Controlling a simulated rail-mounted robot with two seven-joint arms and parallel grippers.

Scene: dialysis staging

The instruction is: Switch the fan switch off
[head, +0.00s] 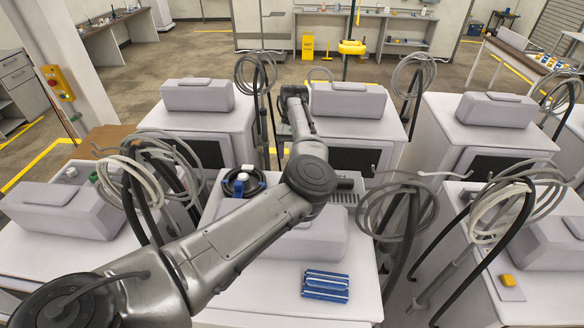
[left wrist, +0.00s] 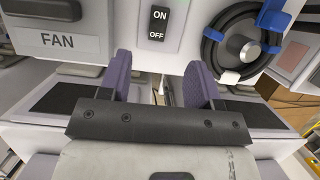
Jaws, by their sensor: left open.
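The fan switch (left wrist: 158,24) is a black rocker marked ON above and OFF below, on a pale panel at the top of the left wrist view. I cannot tell which way it is pressed. A FAN label (left wrist: 60,41) is to its left. My left gripper (left wrist: 160,80) is open and empty, its two purple-grey fingers apart below the switch and pointing toward the panel. No touch between fingers and switch shows. In the head view my left arm crosses the middle machine, and the gripper and the switch cannot be made out there.
A black coil with blue clips (left wrist: 236,42) is right of the switch; it also shows in the head view (head: 241,184). A dark handle-like part (left wrist: 42,10) is above the label. Machines with looped hoses (head: 405,205) crowd around. A blue packet (head: 325,285) lies on the near machine top.

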